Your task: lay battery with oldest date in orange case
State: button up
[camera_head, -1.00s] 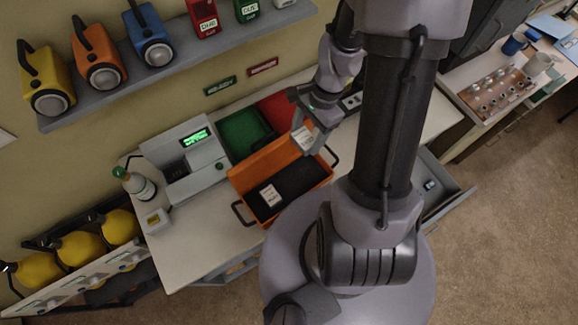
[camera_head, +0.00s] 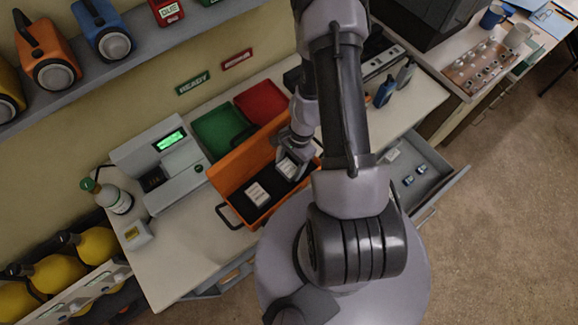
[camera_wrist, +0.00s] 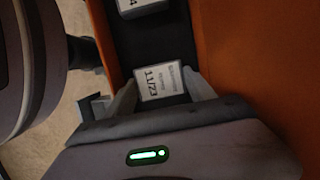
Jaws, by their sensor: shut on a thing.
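The orange case (camera_head: 222,178) stands open on the desk with a dark lining. My gripper (camera_head: 291,166) reaches down into its right part. In the wrist view my gripper (camera_wrist: 165,92) is shut on a battery (camera_wrist: 160,78) whose white label reads 11/23. That battery also shows between the fingers in the head view (camera_head: 287,167). A second battery (camera_head: 257,193) with a white label lies in the case to the left; its edge shows at the top of the wrist view (camera_wrist: 140,6), its date mostly cut off. Whether the held battery touches the lining, I cannot tell.
A green tray (camera_head: 214,130) and a red tray (camera_head: 262,100) lie behind the case. A grey device with a green display (camera_head: 170,140) and a bottle (camera_head: 112,197) stand left. Radios (camera_head: 385,92) stand right. An open drawer (camera_head: 440,180) holds small items.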

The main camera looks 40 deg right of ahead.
jog(key=shift+f, duration=0.1)
jog(key=o, duration=1.2)
jog(key=shift+f, duration=0.15)
jog(key=p+v, duration=0.4)
jog(key=v, duration=0.8)
